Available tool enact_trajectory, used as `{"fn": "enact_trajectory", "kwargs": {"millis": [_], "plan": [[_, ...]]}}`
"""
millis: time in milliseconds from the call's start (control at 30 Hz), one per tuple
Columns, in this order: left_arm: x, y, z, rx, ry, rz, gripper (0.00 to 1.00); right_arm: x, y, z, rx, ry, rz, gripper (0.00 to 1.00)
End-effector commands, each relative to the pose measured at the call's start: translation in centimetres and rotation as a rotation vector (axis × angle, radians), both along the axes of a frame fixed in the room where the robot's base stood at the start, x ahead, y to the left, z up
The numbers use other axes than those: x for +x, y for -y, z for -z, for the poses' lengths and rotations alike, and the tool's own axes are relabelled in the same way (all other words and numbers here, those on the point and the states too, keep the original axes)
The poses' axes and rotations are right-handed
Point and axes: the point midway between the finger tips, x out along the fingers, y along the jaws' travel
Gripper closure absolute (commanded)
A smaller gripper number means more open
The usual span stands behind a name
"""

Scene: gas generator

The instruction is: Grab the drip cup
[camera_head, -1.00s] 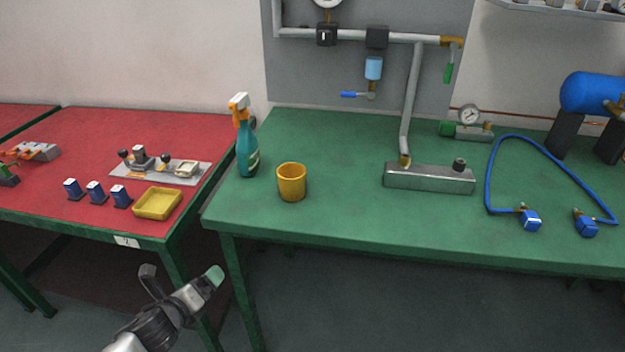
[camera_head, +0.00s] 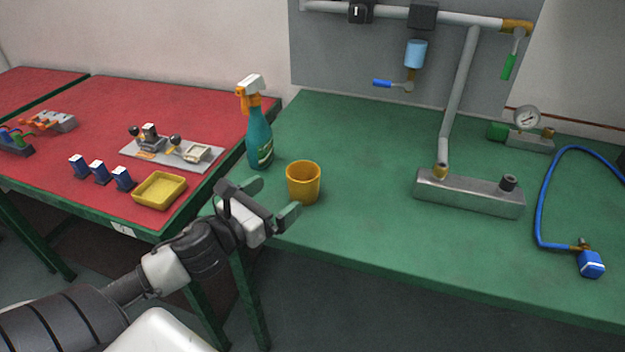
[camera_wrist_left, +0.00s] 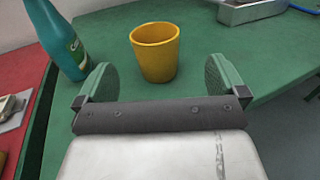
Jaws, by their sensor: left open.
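The drip cup appears to be the yellow-orange cup (camera_head: 303,184), standing upright on the green table near its front left edge. It also shows in the left wrist view (camera_wrist_left: 156,52), just beyond and between the fingertips. My left gripper (camera_head: 262,205) is open and empty, at the table's front edge, to the left and front of the cup. In the left wrist view its two green-padded fingers (camera_wrist_left: 160,82) are wide apart, with the cup ahead and not touched. My right gripper is not in view.
A teal spray bottle (camera_head: 259,136) stands close behind and left of the cup. A metal manifold block (camera_head: 470,192) with a pipe is to the right. The red table (camera_head: 60,181) at left holds a yellow tray (camera_head: 160,190) and small parts. The green table (camera_head: 365,160) is clear between cup and block.

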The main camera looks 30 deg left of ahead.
Motion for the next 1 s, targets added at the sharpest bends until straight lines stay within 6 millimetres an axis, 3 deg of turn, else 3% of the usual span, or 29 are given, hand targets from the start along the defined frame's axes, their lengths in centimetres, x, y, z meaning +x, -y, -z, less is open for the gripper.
{"fn": "enact_trajectory", "kwargs": {"millis": [200, 300, 667, 1000], "plan": [[2.9, 0.4, -0.2, -0.002, 0.003, -0.001, 0.0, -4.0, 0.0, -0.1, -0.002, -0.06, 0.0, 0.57], [3.9, 0.5, -0.1, -0.001, 0.002, -0.001, 0.0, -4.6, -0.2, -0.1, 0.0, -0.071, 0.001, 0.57], [6.3, 0.5, -0.1, -0.003, 0.001, -0.002, 0.0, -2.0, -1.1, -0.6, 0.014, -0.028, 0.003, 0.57], [9.8, 0.7, 0.0, -0.002, -0.001, -0.001, 0.0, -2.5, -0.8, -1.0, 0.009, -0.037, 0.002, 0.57]]}}
